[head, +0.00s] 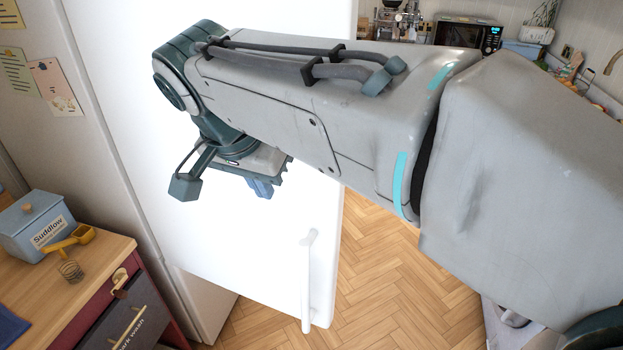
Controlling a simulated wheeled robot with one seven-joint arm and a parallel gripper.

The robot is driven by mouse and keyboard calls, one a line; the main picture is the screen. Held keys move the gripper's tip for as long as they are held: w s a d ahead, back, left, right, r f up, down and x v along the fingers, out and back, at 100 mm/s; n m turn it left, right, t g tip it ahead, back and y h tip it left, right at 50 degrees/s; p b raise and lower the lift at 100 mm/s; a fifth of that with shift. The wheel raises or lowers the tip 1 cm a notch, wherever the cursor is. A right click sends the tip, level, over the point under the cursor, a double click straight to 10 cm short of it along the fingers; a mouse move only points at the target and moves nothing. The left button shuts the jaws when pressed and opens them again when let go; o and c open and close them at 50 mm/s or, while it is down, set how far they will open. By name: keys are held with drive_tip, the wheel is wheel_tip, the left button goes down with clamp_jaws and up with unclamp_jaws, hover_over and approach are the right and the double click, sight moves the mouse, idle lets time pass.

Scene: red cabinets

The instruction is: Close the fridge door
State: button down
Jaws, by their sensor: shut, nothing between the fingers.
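The white fridge door (235,265) fills the middle of the head view, with a vertical white handle (308,280) near its lower right edge. The door stands open: its bottom edge juts out past the lower fridge body (200,305), and floor shows beyond its right edge. My gripper (262,190) is in front of the door's face, up and left of the handle. Its small blue fingers are shut and empty. I cannot tell whether they touch the door. My arm hides much of the door's upper part.
A wooden-topped counter (95,262) at the left holds a blue Suddlow box (38,228), a yellow scoop (72,242) and a wire coil (70,271). Paper notes hang on the pale panel at upper left. A microwave (468,36) stands at the back. Wood floor (395,280) is clear right of the door.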

sight(289, 200)
drive_tip(key=w+d+f, duration=0.1)
drive_tip(key=w+f, duration=0.1)
drive_tip(key=f, duration=0.1)
drive_tip(key=w+d+f+p, duration=0.1)
drive_tip(key=w+f, duration=0.1)
drive_tip(key=f, duration=0.1)
drive_tip(key=w+d+f+p, duration=0.1)
drive_tip(key=w+f, duration=0.1)
drive_tip(key=f, duration=0.1)
drive_tip(key=shift+d, duration=0.15)
drive_tip(key=shift+w+d+f+p, duration=0.1)
drive_tip(key=shift+w+d+p, duration=0.25)
drive_tip(key=shift+w, duration=0.2)
